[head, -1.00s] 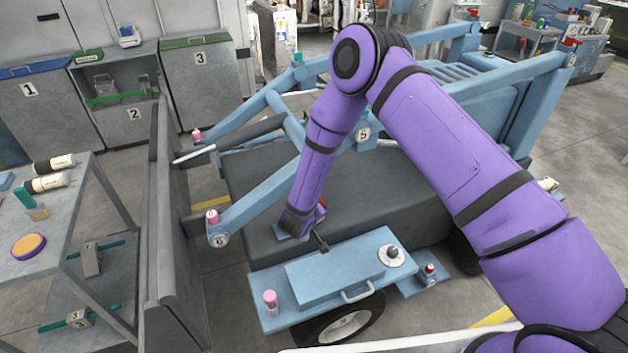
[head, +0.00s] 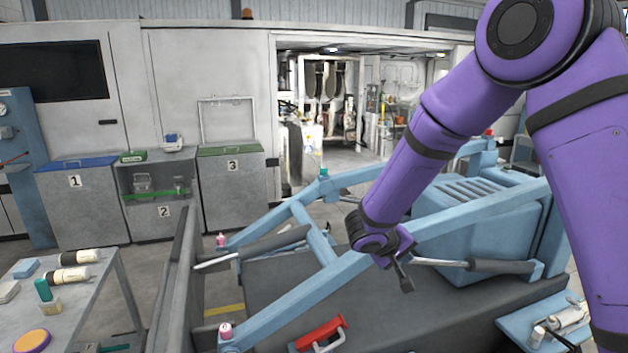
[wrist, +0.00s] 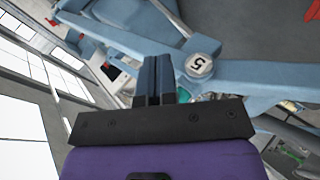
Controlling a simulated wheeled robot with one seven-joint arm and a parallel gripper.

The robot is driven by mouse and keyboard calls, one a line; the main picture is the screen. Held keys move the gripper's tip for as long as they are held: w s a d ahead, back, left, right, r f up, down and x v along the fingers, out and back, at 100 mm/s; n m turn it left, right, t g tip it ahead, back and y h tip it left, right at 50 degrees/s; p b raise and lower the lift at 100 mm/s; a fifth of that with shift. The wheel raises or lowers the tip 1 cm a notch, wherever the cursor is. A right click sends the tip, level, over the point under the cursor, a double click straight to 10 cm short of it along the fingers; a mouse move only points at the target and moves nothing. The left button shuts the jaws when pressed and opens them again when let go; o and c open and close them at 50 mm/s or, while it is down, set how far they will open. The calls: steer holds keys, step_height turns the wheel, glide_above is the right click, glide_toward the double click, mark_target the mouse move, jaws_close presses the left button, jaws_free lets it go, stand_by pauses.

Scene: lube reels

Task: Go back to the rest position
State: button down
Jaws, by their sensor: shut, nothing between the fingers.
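My gripper (head: 404,277) hangs at the end of my purple arm in the head view, above the dark deck of the blue machine (head: 290,290). In the wrist view the two fingers of my gripper (wrist: 157,75) lie side by side, shut with nothing between them. A blue machine arm with a round cap marked 5 (wrist: 199,66) shows just right of the fingers in the wrist view. In the head view my gripper overlaps the blue lift arm; I cannot tell the gap between them.
A red-handled part (head: 322,332) is on the machine below my gripper. A grey table (head: 90,315) with bottles and an orange disc stands at left. Numbered cabinets (head: 232,180) line the back wall. A grey upright plate (head: 180,285) stands between table and machine.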

steer(key=s+d+r+m+g+y, duration=0.1)
steer(key=s+d+r+g, duration=0.1)
steer(key=s+d+r, duration=0.45)
steer(key=s+d+r+m+g+y, duration=0.1)
steer(key=s+d+r+m, duration=0.15)
steer(key=s+r, duration=0.65)
steer(key=s+r+t+y, duration=0.1)
steer(key=s+r+y, duration=0.2)
steer(key=s, duration=0.6)
steer(key=s+r+t+y, duration=0.1)
steer(key=s+r+y, duration=0.2)
steer(key=s, duration=0.6)
steer(key=shift+s+a+r+n+t, duration=0.2)
steer(key=shift+r+n+t, duration=0.15)
steer(key=shift+r, duration=0.55)
